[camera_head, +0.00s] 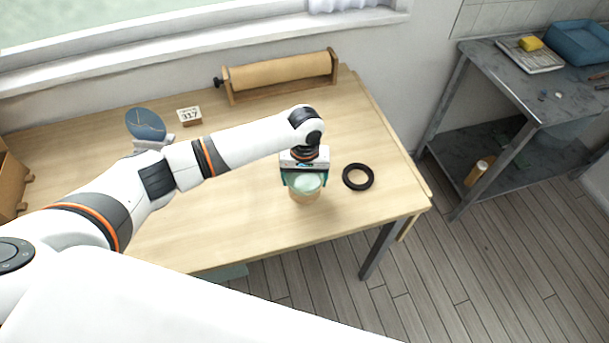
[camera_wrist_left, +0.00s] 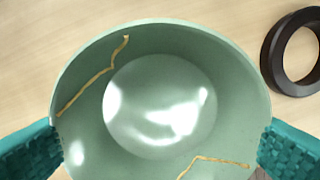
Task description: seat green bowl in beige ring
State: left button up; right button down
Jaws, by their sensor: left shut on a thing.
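The green bowl (camera_head: 306,182) with gold seams is between the fingers of my left gripper (camera_head: 304,187), which is shut on it. In the left wrist view the bowl (camera_wrist_left: 160,105) fills the middle, with teal finger pads (camera_wrist_left: 160,150) on both sides of its wall. The beige ring (camera_head: 304,198) shows just under the bowl in the head view. The bowl hides most of it, and I cannot tell whether they touch. In the left wrist view the ring is hidden. My right gripper is not in view.
A black ring (camera_head: 358,177) lies to the right of the bowl. A paper roll holder (camera_head: 280,76), a small number card (camera_head: 189,115) and a blue plate on a stand (camera_head: 146,124) stand further back. The table front (camera_head: 240,235) is clear. A grey metal shelf stands right.

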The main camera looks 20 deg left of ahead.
aim_at(304, 182)
pick_arm(q)
jog(key=shift+f+b, duration=0.3)
jog(key=shift+f, duration=0.55)
jog(key=o, duration=1)
jog(key=shift+r, duration=0.1)
notch_tip(304, 182, up, 8)
jog(key=p, duration=0.9)
